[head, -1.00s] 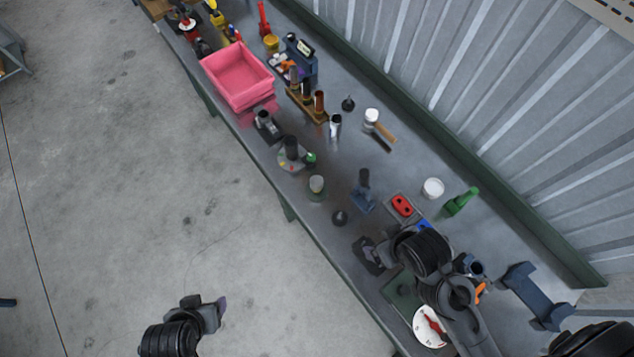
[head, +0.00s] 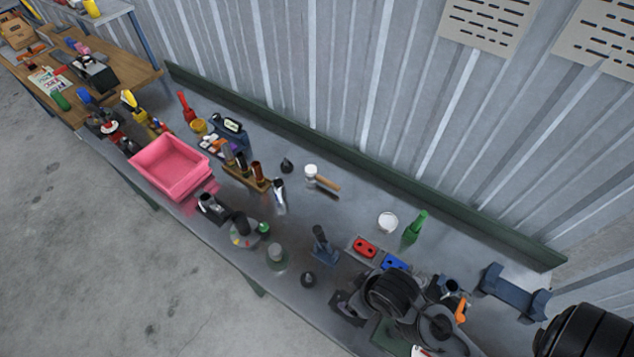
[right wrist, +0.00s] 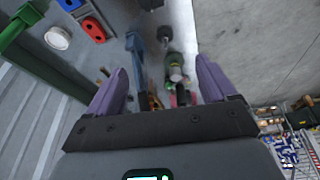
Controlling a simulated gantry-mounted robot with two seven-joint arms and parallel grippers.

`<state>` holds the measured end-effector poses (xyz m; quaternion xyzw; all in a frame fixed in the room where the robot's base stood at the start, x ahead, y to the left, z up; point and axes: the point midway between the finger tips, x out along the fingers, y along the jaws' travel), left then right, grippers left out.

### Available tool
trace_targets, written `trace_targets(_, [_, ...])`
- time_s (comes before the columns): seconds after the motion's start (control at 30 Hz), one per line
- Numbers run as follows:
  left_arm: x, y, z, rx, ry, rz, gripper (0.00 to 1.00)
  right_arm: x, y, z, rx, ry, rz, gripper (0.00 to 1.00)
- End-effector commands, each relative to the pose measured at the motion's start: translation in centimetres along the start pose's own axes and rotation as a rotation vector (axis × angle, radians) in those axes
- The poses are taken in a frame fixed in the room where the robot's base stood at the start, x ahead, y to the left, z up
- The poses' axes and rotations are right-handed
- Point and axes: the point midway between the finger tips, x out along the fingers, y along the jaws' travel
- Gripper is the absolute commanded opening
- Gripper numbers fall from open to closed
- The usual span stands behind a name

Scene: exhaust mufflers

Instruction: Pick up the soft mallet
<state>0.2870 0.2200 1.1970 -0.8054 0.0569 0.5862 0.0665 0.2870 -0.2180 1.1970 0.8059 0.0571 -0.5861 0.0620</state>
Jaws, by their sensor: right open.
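The soft mallet (head: 322,180) lies on the grey bench near the back, with a white head at the left and a wooden handle pointing right. My right gripper (head: 345,304) is over the bench's front part, well apart from the mallet. In the right wrist view the right gripper (right wrist: 162,78) has its purple fingers spread, with nothing held between them. I cannot make out the mallet clearly in that view. My left gripper is not in view.
A pink bin (head: 170,168) is at the left. Bare bench surrounds the mallet's handle.

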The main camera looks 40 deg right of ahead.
Motion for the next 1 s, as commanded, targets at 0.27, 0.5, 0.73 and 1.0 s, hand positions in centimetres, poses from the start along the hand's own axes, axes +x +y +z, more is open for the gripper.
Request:
trace_targets(0.27, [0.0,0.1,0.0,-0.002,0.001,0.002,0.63,0.0,0.0,0.0,0.000,0.000,0.000,0.85])
trace_targets(0.5, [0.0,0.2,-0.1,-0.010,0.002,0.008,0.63,0.0,0.0,0.0,0.000,0.000,0.000,0.78])
trace_targets(0.73, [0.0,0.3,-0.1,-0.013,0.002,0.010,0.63,0.0,0.0,0.0,-0.001,0.000,0.000,0.59])
trace_targets(1.0, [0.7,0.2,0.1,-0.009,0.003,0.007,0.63,1.4,0.4,-0.1,-0.012,-0.008,0.012,0.59])
